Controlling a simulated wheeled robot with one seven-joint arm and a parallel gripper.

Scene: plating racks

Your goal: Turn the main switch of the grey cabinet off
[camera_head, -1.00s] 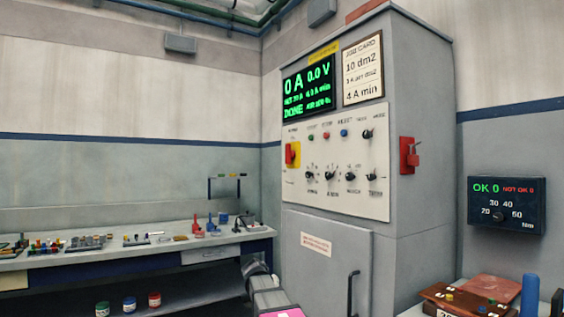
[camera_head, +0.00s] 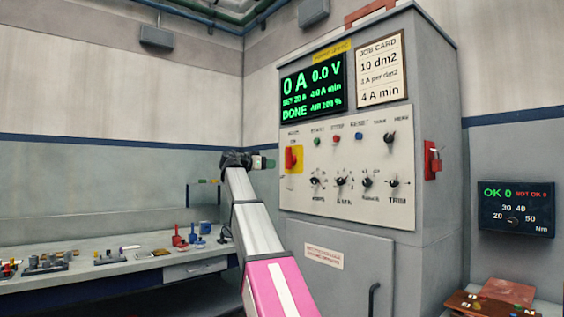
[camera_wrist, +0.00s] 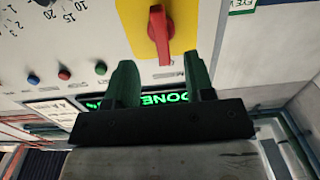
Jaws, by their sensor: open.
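The grey cabinet (camera_head: 437,90) stands right of centre in the head view. Its main switch (camera_head: 291,158) is a red handle on a yellow plate at the left of the white panel. The handle looks upright. In the wrist view the red handle (camera_wrist: 159,32) is close up on its yellow plate (camera_wrist: 186,22). My gripper (camera_head: 266,162) is just left of the switch, raised to its height. In the wrist view its two green fingers (camera_wrist: 159,66) are apart and empty, with the handle's end seen between and beyond their tips. I see no contact.
The panel has small buttons (camera_head: 336,139) and several black knobs (camera_head: 341,181) right of the switch. A lit display (camera_head: 312,87) is above. A red box (camera_head: 432,160) is on the cabinet's side. A workbench (camera_head: 150,270) with small parts runs along the left.

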